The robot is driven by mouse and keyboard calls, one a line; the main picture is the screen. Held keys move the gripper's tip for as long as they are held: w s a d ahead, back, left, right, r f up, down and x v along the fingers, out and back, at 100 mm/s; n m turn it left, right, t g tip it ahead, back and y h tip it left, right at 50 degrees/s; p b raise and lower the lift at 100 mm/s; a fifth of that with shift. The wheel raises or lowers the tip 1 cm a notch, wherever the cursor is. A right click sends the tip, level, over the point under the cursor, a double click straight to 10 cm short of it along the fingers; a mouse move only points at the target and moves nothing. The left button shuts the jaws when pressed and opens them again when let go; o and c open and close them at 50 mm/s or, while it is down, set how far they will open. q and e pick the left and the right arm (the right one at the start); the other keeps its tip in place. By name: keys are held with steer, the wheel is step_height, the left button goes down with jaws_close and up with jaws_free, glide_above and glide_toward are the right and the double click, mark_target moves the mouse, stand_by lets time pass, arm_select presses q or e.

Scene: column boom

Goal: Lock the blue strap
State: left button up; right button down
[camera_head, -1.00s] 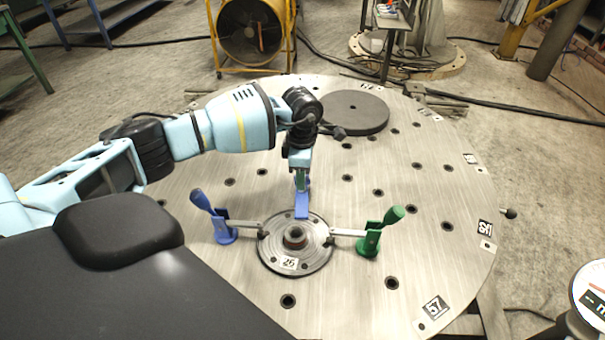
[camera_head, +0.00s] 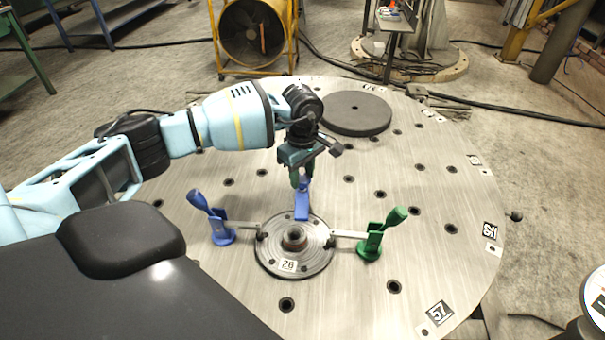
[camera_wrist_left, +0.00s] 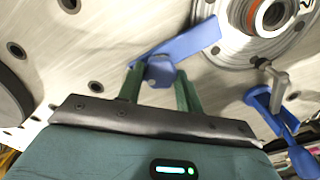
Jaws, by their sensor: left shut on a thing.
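The blue strap (camera_head: 302,205) is a flat bar at the back of the round metal flange (camera_head: 271,257). Its front end reaches over the flange's rim. In the left wrist view the strap (camera_wrist_left: 190,40) runs from a blue six-sided knob (camera_wrist_left: 160,72) toward the flange. My left gripper (camera_head: 299,183) points down at the strap's back end. Its green fingers are shut on the blue knob, one on each side, as the left wrist view shows (camera_wrist_left: 160,82). The knob is hidden behind the fingers in the head view. My right gripper is out of view.
A blue lever clamp (camera_head: 222,235) stands left of the flange and a green lever clamp (camera_head: 370,243) stands right of it. A dark disc (camera_head: 356,113) lies farther back on the round, holed table (camera_head: 440,205). The table's right side is mostly clear.

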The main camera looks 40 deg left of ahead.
mark_target(302, 178)
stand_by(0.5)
arm_select(q)
steer(key=o, duration=1)
steer(key=shift+r, duration=0.1)
steer(key=shift+r, duration=3.8)
